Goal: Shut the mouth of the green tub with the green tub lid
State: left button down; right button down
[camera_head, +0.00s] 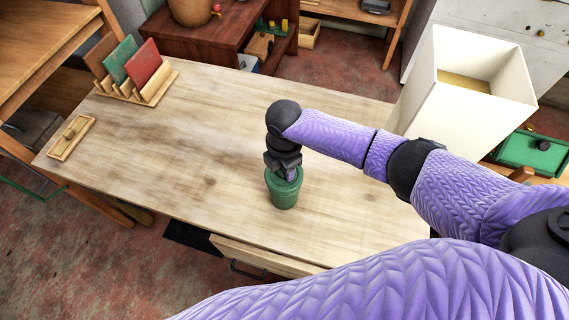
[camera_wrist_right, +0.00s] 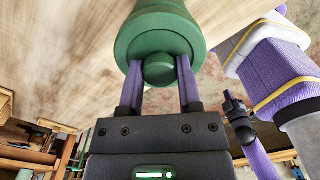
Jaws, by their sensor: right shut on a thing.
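The green tub (camera_head: 284,191) stands upright on the wooden table near its front edge. My right gripper (camera_head: 286,175) is directly above its mouth, pointing down. In the right wrist view my right gripper (camera_wrist_right: 158,75) is shut on the round knob of the green tub lid (camera_wrist_right: 158,50). The lid lines up with the tub (camera_wrist_right: 158,8) behind it and lies at or very close to its rim; I cannot tell whether it is fully seated. In the head view the gripper mostly hides the lid.
On the table (camera_head: 190,130), a wooden rack (camera_head: 150,93) with several coloured panels stands at the far left. A small wooden tray (camera_head: 72,138) lies at the left edge. A tall white bin (camera_head: 440,120) stands at the right. The table's middle is clear.

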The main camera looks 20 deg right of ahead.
jog(key=shift+f, duration=0.3)
jog(key=c, duration=0.7)
grip_release()
jog(key=shift+b, duration=0.3)
jog(key=o, duration=0.5)
jog(key=shift+r, duration=0.1)
